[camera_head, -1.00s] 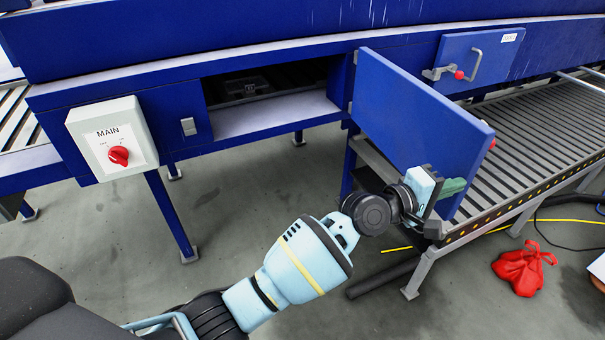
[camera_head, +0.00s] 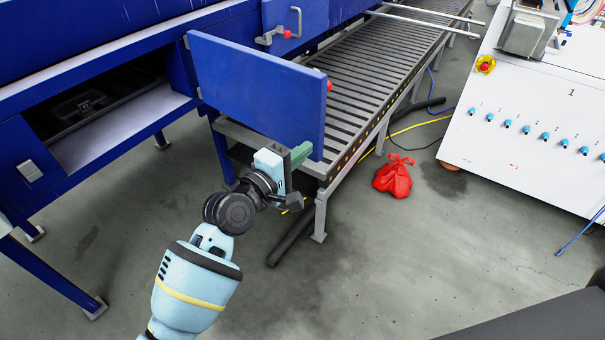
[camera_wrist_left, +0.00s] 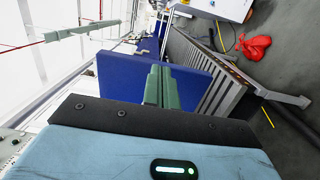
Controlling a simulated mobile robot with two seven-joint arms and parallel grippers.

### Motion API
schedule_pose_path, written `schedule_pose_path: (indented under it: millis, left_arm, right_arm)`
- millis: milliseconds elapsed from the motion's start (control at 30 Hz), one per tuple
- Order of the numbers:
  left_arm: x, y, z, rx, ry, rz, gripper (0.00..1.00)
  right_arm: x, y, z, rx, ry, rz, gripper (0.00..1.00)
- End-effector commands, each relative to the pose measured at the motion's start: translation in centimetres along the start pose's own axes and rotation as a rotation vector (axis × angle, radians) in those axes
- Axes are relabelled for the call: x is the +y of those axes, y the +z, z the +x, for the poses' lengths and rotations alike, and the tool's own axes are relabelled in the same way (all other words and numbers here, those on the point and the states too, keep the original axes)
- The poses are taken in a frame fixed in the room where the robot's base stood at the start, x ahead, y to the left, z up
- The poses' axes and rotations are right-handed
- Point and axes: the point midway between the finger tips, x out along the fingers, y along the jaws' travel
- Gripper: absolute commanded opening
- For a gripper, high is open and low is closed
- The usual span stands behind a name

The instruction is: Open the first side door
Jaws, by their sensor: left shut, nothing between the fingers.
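The first side door (camera_head: 255,90) is a blue panel that stands swung out from the blue machine, with a dark opening (camera_head: 95,105) to its left. A red knob (camera_head: 329,86) shows at its far edge. My left gripper (camera_head: 301,152) is at the lower right part of the door, on its inner side. Its green fingers are together with nothing between them. In the left wrist view the fingers (camera_wrist_left: 161,86) lie in front of the blue door panel (camera_wrist_left: 130,80). I cannot tell whether they touch it. My right gripper is not in view.
A second closed door with a handle (camera_head: 297,22) is further along the machine. A roller conveyor (camera_head: 375,75) runs behind the open door. A red bag (camera_head: 393,178) lies on the floor, near a white cabinet (camera_head: 550,120).

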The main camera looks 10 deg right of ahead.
Motion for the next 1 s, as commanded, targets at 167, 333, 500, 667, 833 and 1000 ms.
schedule_pose_path:
  millis: [167, 333, 500, 667, 833, 1000]
  left_arm:
    - [0.1, 2.0, -2.0, 0.0, 0.0, 0.001, 0.0]
    - [0.0, 3.5, -3.5, 0.0, -0.001, 0.0, 0.0]
    - [-0.1, 4.2, -4.2, 0.0, -0.002, 0.0, 0.0]
    - [-0.1, 4.4, -4.4, 0.001, -0.002, 0.001, 0.0]
    - [-0.1, 4.3, -4.3, 0.001, -0.002, 0.001, 0.0]
    - [-0.1, 4.3, -4.3, 0.001, -0.002, 0.001, 0.0]
  right_arm:
    - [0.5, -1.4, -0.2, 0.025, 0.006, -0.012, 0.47]
    - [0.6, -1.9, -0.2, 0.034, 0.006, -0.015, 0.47]
    - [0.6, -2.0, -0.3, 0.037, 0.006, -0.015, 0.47]
    - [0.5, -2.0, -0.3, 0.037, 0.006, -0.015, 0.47]
    - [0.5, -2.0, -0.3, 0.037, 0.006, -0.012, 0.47]
    - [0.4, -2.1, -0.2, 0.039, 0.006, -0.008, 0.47]
